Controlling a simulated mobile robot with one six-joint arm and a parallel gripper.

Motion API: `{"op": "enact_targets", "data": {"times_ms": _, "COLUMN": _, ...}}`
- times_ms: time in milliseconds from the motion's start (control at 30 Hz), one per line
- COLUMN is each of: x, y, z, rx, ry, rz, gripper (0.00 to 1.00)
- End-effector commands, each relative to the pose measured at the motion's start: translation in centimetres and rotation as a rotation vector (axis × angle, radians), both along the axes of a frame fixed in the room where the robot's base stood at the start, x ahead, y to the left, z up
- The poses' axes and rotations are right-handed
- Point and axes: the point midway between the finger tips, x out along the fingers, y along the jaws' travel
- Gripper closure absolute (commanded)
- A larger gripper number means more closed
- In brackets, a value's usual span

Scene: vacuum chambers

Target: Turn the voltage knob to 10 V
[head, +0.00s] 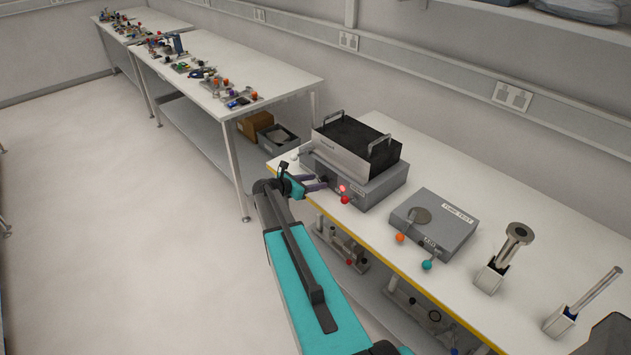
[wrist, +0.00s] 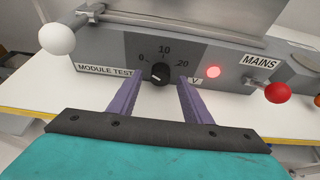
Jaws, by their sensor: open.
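The voltage knob (wrist: 159,73) is a small black dial on the grey front panel of the module test box (wrist: 110,53). Its scale reads 0 at left, 10 at top and 20 at right, with a V label below right. A short white mark shows on the knob's lower left; its exact reading is hard to tell. My gripper (wrist: 159,80) is open and empty, its two purple fingers pointing at the panel, one on each side of the knob in the picture. Contact cannot be told. In the head view my gripper (head: 318,184) is at the box's (head: 380,185) front left.
A lit red lamp (wrist: 213,71) and a red ball lever (wrist: 277,92) labelled MAINS are right of the knob. A white ball lever (wrist: 57,39) is at the left. A tube test box (head: 436,222) stands to the right on the yellow-edged bench (head: 450,285).

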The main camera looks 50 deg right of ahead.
Motion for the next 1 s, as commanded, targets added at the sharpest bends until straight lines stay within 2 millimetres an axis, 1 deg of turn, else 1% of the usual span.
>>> {"op": "enact_targets", "data": {"times_ms": 33, "x": 0.0, "y": -0.6, "z": -0.1, "rx": 0.000, "ry": 0.000, "rz": -0.001, "gripper": 0.55}}
{"op": "enact_targets", "data": {"times_ms": 200, "x": -0.1, "y": -1.6, "z": -0.6, "rx": 0.000, "ry": -0.001, "rz": -0.001, "gripper": 0.55}}
{"op": "enact_targets", "data": {"times_ms": 567, "x": -0.2, "y": -1.9, "z": -0.8, "rx": 0.000, "ry": -0.001, "rz": -0.001, "gripper": 0.55}}
{"op": "enact_targets", "data": {"times_ms": 800, "x": -0.2, "y": -1.9, "z": -0.8, "rx": 0.000, "ry": -0.001, "rz": 0.000, "gripper": 0.96}}
{"op": "enact_targets", "data": {"times_ms": 833, "x": -0.2, "y": -1.9, "z": -0.8, "rx": 0.000, "ry": -0.001, "rz": 0.000, "gripper": 0.96}}
{"op": "enact_targets", "data": {"times_ms": 867, "x": -0.2, "y": 0.0, "z": -0.7, "rx": 0.001, "ry": 0.000, "rz": 0.003, "gripper": 0.96}}
{"op": "enact_targets", "data": {"times_ms": 900, "x": -0.1, "y": -0.7, "z": -0.8, "rx": 0.001, "ry": -0.001, "rz": 0.001, "gripper": 0.96}}
{"op": "enact_targets", "data": {"times_ms": 1000, "x": 0.0, "y": -1.3, "z": -0.9, "rx": 0.001, "ry": -0.003, "rz": 0.002, "gripper": 0.96}}
